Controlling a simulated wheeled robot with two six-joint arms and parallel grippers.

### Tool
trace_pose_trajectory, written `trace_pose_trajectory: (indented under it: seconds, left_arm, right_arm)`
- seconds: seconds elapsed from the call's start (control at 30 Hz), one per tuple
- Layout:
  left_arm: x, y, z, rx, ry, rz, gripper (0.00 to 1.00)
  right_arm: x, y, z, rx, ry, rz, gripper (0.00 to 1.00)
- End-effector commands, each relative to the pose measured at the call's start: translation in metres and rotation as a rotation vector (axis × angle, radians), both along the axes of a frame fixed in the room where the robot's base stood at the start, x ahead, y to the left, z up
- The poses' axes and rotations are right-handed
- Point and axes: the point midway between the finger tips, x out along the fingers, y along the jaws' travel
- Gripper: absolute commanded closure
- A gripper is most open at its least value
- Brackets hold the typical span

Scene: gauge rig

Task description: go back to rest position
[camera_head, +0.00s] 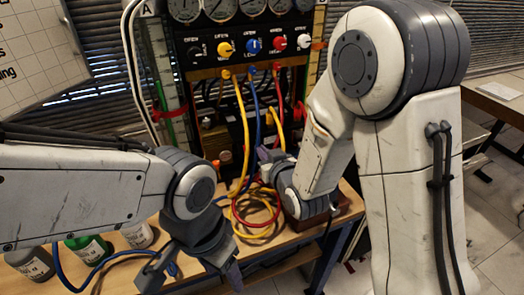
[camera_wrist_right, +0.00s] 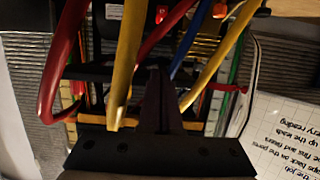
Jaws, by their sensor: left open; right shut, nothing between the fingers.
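My left gripper (camera_head: 192,277) is open and empty at the front of the wooden bench, pointing down. My right gripper (camera_head: 266,155) is close to the gauge rig (camera_head: 250,100), in front of its lower part. In the right wrist view its dark fingers (camera_wrist_right: 159,100) are together with nothing between them. Yellow, blue and red hoses hang from the rig's panel close around these fingers. I cannot tell whether any hose touches them.
The panel has gauges (camera_head: 222,8) and coloured knobs (camera_head: 252,46). Coiled hoses (camera_head: 255,208) lie on the bench (camera_head: 285,262) between my arms. Several bottles (camera_head: 90,248) stand at the left. A whiteboard (camera_head: 35,50) is at the upper left. A table (camera_head: 500,92) stands at the right.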

Motion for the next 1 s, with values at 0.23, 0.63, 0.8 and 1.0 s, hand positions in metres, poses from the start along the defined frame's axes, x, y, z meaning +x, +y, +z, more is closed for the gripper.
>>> trace_pose_trajectory:
  seconds: [0.23,0.63,0.8,1.0]
  left_arm:
    - [0.000,0.000,0.000,0.000,0.000,0.000,0.38]
    - [0.000,0.000,0.000,0.000,0.000,0.000,0.38]
    - [0.000,0.000,0.000,0.000,0.000,0.000,0.38]
    - [0.000,0.000,0.000,0.000,0.000,0.000,0.38]
  right_arm:
    - [0.000,0.001,0.000,0.000,0.000,0.001,1.00]
    - [-0.028,0.024,-0.010,-0.063,0.199,0.060,1.00]
    - [-0.083,0.040,-0.022,-0.158,0.456,0.133,1.00]
    - [-0.170,0.038,-0.024,-0.294,0.760,0.220,1.00]
